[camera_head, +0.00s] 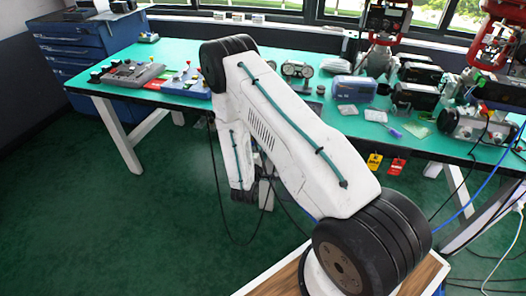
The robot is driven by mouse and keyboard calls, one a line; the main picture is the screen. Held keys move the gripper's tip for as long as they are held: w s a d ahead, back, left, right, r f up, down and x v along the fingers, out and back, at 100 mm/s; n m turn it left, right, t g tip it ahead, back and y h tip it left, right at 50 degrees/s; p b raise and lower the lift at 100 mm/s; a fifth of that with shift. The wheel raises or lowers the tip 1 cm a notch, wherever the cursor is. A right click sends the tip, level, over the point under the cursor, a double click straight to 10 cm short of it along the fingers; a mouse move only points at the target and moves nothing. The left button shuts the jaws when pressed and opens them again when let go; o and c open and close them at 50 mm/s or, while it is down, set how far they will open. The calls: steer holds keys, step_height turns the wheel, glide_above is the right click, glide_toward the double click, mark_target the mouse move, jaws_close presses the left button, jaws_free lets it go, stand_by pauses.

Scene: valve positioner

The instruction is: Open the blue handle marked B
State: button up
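I cannot make out a blue handle marked B; no letter is readable at this size. A blue base with several small knobs and levers (188,82) sits on the green bench, left of my arm and partly hidden by it. A blue box-shaped device (353,88) stands on the bench to the right of my arm. My white arm fills the middle of the view, and its far part hangs down in front of the bench.
The green bench (300,55) runs across the view. A grey control panel (133,74) sits at its left; gauges (296,70), dark instruments (415,95) and red-framed valves (388,22) stand to the right. A blue drawer cabinet (82,45) is at back left. The green floor at left is clear.

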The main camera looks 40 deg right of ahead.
steer(key=shift+m, duration=1.5)
steer(key=o, duration=0.7)
steer(key=v, duration=0.8)
